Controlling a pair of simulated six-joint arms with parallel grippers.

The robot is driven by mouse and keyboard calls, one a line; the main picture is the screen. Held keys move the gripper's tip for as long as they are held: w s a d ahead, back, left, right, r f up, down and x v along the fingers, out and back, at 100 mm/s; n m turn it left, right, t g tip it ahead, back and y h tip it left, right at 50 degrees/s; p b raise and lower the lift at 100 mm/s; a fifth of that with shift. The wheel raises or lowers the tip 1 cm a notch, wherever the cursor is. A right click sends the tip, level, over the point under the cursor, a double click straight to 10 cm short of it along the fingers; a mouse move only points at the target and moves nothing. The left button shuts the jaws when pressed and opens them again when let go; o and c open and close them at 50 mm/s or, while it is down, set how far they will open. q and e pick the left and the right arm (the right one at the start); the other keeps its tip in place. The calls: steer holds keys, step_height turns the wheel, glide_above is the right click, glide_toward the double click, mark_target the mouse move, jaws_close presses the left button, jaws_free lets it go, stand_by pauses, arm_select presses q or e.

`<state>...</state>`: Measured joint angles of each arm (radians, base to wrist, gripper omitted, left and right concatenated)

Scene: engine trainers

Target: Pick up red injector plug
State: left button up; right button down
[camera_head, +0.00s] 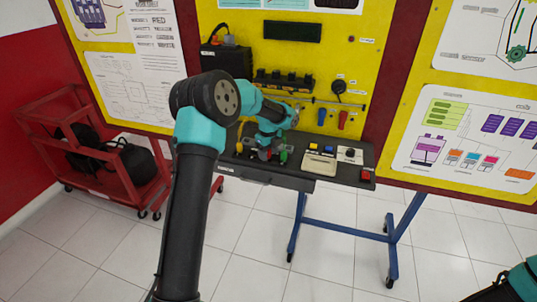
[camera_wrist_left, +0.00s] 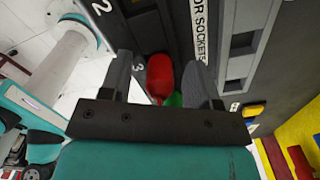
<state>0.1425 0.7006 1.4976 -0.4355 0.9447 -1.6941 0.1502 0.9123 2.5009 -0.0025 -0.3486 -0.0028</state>
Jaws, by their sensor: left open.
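The red injector plug (camera_wrist_left: 159,76) shows in the left wrist view, standing at the edge of the dark tabletop by the number 3 and the sockets label. My left gripper (camera_wrist_left: 160,85) is open, with one finger on each side of the red plug; I cannot tell whether either finger touches it. A green plug (camera_wrist_left: 174,100) is partly hidden behind the gripper, close to the right finger. In the head view my left gripper (camera_head: 265,150) is low over the left part of the bench and hides most of the red plug. My right gripper is out of view.
The dark bench (camera_head: 325,178) carries a green piece (camera_head: 283,157), a beige device (camera_head: 319,162) and a red block (camera_head: 366,175). A yellow panel (camera_head: 355,55) rises behind it. A red cart (camera_head: 100,150) stands at the left.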

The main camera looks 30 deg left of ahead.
arm_select(q)
steer(key=shift+c, duration=0.2)
steer(key=c, duration=1)
steer(key=shift+o, duration=0.2)
steer(key=shift+r, duration=1.8)
steer(key=s+d+r, duration=0.1)
steer(key=s+d, duration=0.7)
steer(key=s, duration=0.5)
steer(key=shift+s+d+r, duration=0.2)
steer(key=shift+s, duration=0.1)
